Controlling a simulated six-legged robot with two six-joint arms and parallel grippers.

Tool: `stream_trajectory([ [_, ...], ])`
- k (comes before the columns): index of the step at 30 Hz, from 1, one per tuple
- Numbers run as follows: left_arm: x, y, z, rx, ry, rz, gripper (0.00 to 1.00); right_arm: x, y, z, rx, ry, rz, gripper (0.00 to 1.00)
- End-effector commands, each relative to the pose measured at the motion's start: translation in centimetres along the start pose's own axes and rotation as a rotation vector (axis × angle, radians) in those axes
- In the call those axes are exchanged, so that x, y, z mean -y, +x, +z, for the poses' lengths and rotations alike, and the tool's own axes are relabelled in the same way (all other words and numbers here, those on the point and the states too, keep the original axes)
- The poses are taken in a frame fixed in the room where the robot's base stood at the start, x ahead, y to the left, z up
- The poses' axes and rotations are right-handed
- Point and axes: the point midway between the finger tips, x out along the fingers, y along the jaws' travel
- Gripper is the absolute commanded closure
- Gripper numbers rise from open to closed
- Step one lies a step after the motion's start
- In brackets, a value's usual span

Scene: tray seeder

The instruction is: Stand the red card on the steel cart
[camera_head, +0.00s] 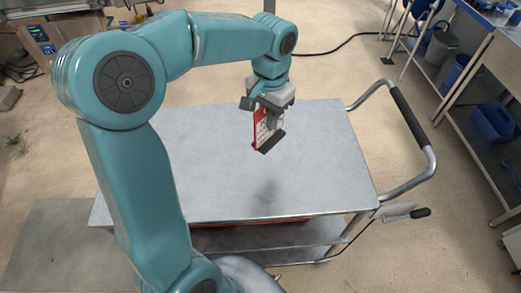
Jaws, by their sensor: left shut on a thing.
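The red card (259,128) is a small upright card with a red face and edge, a pale printed side and a dark base. My left gripper (270,112) is shut on its upper part and covers some of it. The card is over the middle of the steel cart (320,165), a grey flat-topped cart. A soft shadow lies on the top in front of the card, so the card seems to be held above the surface, though the exact gap is hard to tell. My right gripper is not in view.
The cart's push handle (413,125) sticks out at the right. A workbench (480,60) with blue bins stands at the far right. A machine with a small display (40,35) is at the back left. The cart top around the card is clear.

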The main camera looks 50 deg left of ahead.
Motion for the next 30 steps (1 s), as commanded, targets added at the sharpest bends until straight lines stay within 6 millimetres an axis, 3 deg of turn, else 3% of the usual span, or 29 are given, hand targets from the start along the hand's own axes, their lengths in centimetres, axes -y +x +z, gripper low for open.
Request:
stream_trajectory([
  [3,0.1,3.7,0.3,0.006,-0.001,0.001,1.00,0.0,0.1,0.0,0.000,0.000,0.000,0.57],
  [9,0.1,8.6,0.2,0.003,-0.001,0.001,1.00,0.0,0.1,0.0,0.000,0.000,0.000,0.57],
  [22,0.1,14.0,-0.3,0.001,-0.001,0.001,1.00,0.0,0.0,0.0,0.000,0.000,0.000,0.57],
  [30,0.1,14.4,-0.4,-0.002,-0.001,0.000,1.00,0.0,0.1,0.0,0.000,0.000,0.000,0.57],
])
